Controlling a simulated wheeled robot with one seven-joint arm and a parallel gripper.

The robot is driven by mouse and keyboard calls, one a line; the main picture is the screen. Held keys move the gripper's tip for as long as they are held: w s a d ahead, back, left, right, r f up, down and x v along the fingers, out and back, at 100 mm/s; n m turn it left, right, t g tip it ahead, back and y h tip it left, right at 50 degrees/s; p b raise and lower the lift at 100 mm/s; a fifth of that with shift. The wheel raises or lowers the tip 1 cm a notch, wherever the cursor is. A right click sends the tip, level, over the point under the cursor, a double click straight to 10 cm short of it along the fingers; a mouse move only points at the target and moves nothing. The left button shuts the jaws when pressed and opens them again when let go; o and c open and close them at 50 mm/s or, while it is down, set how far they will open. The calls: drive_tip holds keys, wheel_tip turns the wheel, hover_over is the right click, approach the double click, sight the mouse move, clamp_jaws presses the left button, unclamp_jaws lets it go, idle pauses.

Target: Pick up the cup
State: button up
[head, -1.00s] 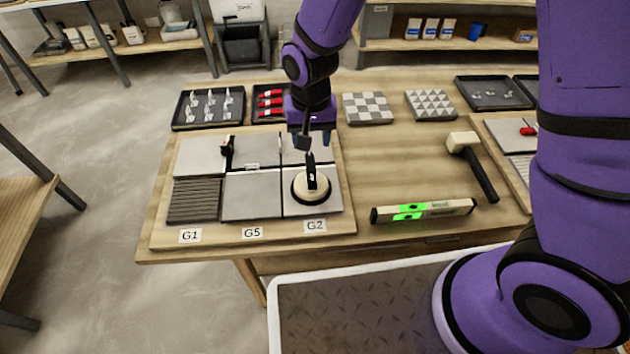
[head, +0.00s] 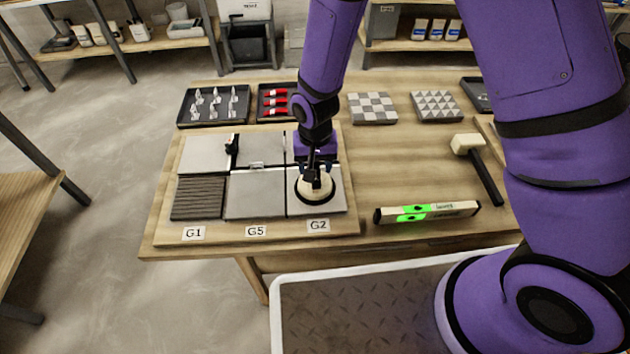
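The cup is a round cream suction cup (head: 316,192) with a black rim and a dark handle on top. It sits flat on the grey tile above the G2 label (head: 318,226). My gripper (head: 316,171) points down right at the cup's handle, just above the cream body. The handle is partly hidden by the gripper, and the fingers are small and dark. I cannot tell whether they are closed on the handle.
Several tiles lie on the board (head: 270,232), with a black clip (head: 232,147) standing between two at the back. A spirit level (head: 427,212) and a mallet (head: 476,165) lie to the right. Trays with clips (head: 213,104) and red pieces (head: 277,101) stand behind.

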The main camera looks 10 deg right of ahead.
drive_tip(key=shift+f, duration=0.15)
clamp_jaws()
